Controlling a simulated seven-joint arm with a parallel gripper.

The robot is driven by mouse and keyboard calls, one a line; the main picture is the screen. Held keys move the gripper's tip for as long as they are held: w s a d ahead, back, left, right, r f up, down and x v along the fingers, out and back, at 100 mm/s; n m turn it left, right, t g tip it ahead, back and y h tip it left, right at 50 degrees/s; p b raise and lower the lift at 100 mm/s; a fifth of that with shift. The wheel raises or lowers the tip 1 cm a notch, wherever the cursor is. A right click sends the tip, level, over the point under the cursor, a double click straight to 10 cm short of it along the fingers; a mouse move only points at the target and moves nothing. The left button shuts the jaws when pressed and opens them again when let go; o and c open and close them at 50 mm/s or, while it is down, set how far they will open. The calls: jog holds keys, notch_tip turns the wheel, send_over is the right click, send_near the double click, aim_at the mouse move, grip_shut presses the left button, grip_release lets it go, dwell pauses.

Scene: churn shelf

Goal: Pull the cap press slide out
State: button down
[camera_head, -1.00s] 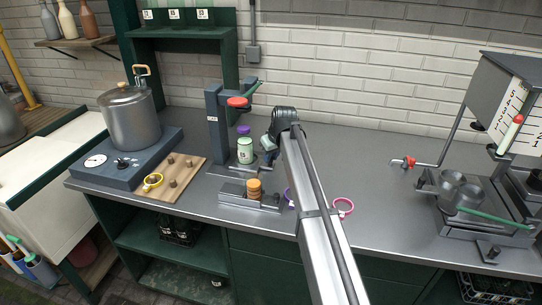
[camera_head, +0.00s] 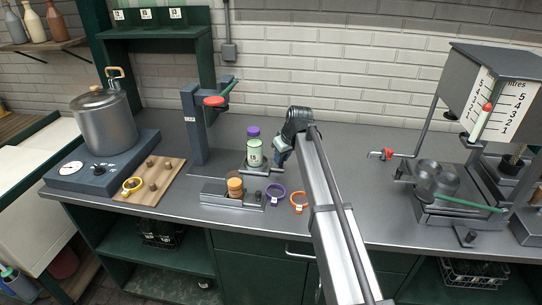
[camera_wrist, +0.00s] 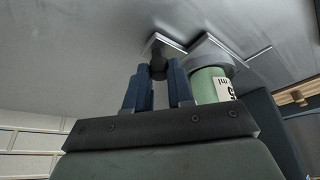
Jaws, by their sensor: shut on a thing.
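The cap press (camera_head: 196,125) is a dark upright column with a red disc and a green lever, at the left of the counter. Its slide (camera_head: 256,169) reaches out to the right of the column. A pale green bottle (camera_head: 254,154) with a purple cap stands upright on the slide, clear of the disc. My gripper (camera_head: 281,158) is at the slide's right end. In the wrist view its blue fingers (camera_wrist: 158,82) are shut on the dark slide knob (camera_wrist: 158,67), with the green bottle (camera_wrist: 209,88) close beside. My arm hides part of the counter.
A low metal block (camera_head: 218,194) with an orange-brown stopper stands in front. A purple ring (camera_head: 275,190) and an orange ring (camera_head: 293,201) lie near the front edge. A pot (camera_head: 105,125) stands at left, and a filling machine (camera_head: 440,190) at right.

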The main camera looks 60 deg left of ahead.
jog(key=shift+w+d, duration=0.2)
jog(key=shift+w, duration=0.05)
jog(key=c, duration=1)
grip_release()
jog(key=v, duration=1.4)
jog(key=shift+f, duration=0.1)
